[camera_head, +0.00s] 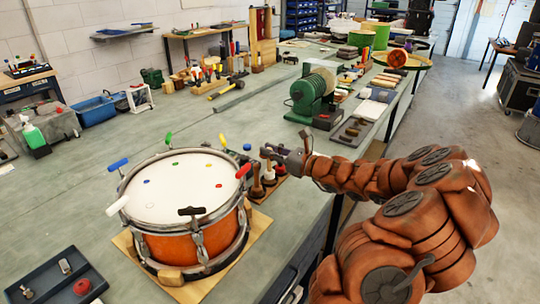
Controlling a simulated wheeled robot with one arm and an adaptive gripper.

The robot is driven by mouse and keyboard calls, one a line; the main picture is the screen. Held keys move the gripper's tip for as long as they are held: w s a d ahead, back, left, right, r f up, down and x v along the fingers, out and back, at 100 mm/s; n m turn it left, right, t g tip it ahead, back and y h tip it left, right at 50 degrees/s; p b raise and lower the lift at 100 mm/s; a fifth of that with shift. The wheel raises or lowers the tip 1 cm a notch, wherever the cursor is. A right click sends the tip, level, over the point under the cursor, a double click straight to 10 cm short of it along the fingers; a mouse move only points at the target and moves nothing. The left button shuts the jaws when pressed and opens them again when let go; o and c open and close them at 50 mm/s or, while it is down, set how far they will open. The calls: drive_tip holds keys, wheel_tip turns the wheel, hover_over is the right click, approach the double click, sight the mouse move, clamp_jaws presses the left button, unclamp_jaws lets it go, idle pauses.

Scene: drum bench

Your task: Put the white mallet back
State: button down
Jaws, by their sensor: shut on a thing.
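My gripper (272,153) is at the end of my orange arm, just right of the drum. It is shut on the white mallet (269,177), whose pale head shows below the fingers; the grip itself is small and partly hidden. The mallet is about upright, over or in a small wooden rack (270,193) on the bench. I cannot tell whether its head touches the rack. Other mallets with wooden handles, one dark-headed (257,188), stand close beside it in the rack.
An orange drum (172,243) with coloured T-handled keys around its rim stands on a wooden board, close left of the rack. A green-framed machine (310,95) stands behind my gripper. A grey tray (48,283) lies front left. The bench's left middle is clear.

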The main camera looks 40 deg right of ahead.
drive_tip(key=shift+f, duration=0.85)
drive_tip(key=shift+f, duration=0.1)
drive_tip(key=c, duration=1.1)
unclamp_jaws()
drive_tip(key=b+v, duration=0.1)
drive_tip(key=v, duration=1.1)
